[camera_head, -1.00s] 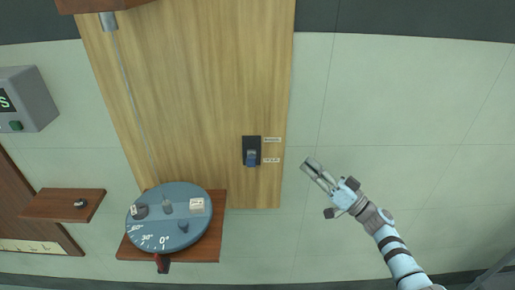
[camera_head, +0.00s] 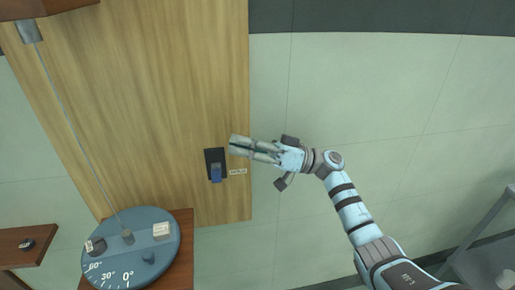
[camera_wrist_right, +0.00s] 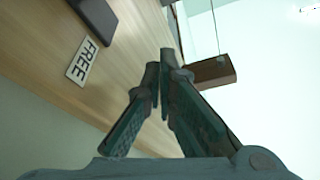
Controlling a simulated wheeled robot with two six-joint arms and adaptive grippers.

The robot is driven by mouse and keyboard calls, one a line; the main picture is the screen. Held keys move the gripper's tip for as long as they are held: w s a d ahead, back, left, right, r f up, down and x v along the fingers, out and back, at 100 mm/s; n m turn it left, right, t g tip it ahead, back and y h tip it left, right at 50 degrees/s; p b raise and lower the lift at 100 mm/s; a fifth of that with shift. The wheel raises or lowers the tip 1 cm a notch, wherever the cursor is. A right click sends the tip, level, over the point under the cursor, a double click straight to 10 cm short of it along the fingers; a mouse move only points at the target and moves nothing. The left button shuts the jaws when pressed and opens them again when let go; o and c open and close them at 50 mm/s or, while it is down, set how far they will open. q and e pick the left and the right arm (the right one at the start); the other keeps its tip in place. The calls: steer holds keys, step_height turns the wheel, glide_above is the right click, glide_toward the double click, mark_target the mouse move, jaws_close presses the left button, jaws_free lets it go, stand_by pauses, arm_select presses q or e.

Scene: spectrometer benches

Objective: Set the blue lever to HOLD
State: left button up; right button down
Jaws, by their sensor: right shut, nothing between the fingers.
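The blue lever (camera_head: 215,173) is on a black plate (camera_head: 214,155) fixed to the wooden panel. Its handle is at the plate's lower end, beside the lower label (camera_head: 238,171). My right gripper (camera_head: 238,146) is shut and empty, just right of the plate's upper part, seemingly apart from the lever. It covers the place of the upper label. In the right wrist view, its fingers (camera_wrist_right: 160,75) come together, and a label reading FREE (camera_wrist_right: 83,62) lies beside the dark plate (camera_wrist_right: 96,18). The lever handle is not visible there. My left gripper is not in view.
A round blue-grey dial table (camera_head: 150,270) with small objects stands lower left, on a wooden shelf (camera_head: 184,255). A cord (camera_head: 75,130) runs down the panel. A small shelf (camera_head: 18,245) is at far left.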

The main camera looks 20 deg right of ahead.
mark_target(216, 172)
steer(key=x, duration=0.3)
steer(key=shift+s+a, duration=0.1)
steer(key=shift+a, duration=0.2)
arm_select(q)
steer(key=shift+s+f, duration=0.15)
arm_select(e)
steer(key=shift+s+f, duration=0.35)
steer(key=shift+f, duration=0.55)
steer(key=shift+s+f, duration=0.35)
steer(key=shift+f, duration=0.5)
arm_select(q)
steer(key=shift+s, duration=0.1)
arm_select(e)
steer(key=shift+s, duration=0.1)
